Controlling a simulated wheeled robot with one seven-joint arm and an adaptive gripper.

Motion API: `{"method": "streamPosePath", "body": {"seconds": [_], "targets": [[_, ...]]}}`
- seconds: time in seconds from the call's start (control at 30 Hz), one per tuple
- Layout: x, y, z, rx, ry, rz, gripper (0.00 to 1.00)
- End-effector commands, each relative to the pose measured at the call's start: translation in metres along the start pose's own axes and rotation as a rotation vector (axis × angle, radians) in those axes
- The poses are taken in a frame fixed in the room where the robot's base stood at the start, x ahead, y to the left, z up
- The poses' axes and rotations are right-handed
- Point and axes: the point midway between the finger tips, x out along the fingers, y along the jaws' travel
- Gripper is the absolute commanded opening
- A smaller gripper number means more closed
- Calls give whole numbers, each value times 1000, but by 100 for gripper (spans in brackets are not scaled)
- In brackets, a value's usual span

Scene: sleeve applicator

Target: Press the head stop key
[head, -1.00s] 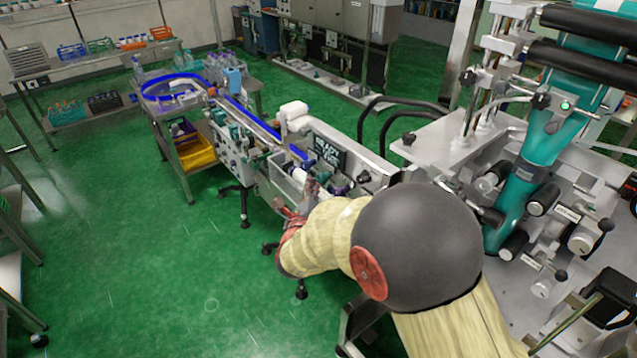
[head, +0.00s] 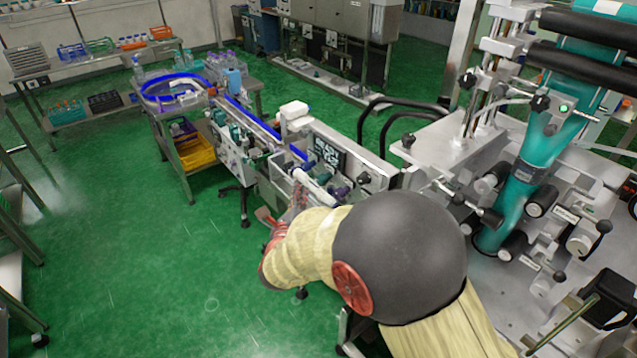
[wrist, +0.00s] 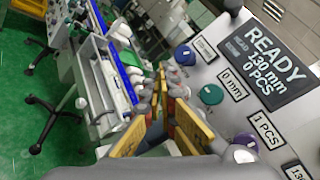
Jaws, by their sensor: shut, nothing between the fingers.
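The control panel carries a dark screen (wrist: 268,65) reading READY, 130 mm, 0 PCS in the wrist view. The screen also shows in the head view (head: 326,154). I cannot pick out a key marked head stop in either view. My gripper (wrist: 160,88) is shut and empty, left of the knobs in the wrist view. In the head view my arm hides much of the area around it.
A conveyor with a blue rail (head: 250,118) runs back left from the panel. A big machine with a teal column (head: 530,165) and rollers stands on the right. A yellow bin (head: 196,152) sits beneath the conveyor table. The green floor (head: 130,270) at left is clear.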

Motion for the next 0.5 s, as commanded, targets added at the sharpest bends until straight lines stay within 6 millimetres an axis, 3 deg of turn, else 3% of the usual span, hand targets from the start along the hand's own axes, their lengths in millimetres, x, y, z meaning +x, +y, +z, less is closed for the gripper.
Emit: {"method": "streamPosePath", "body": {"seconds": [0.23,0.5], "targets": [[-15,11,11,-1,-1,2,0],[-18,13,12,0,1,0,0]]}}
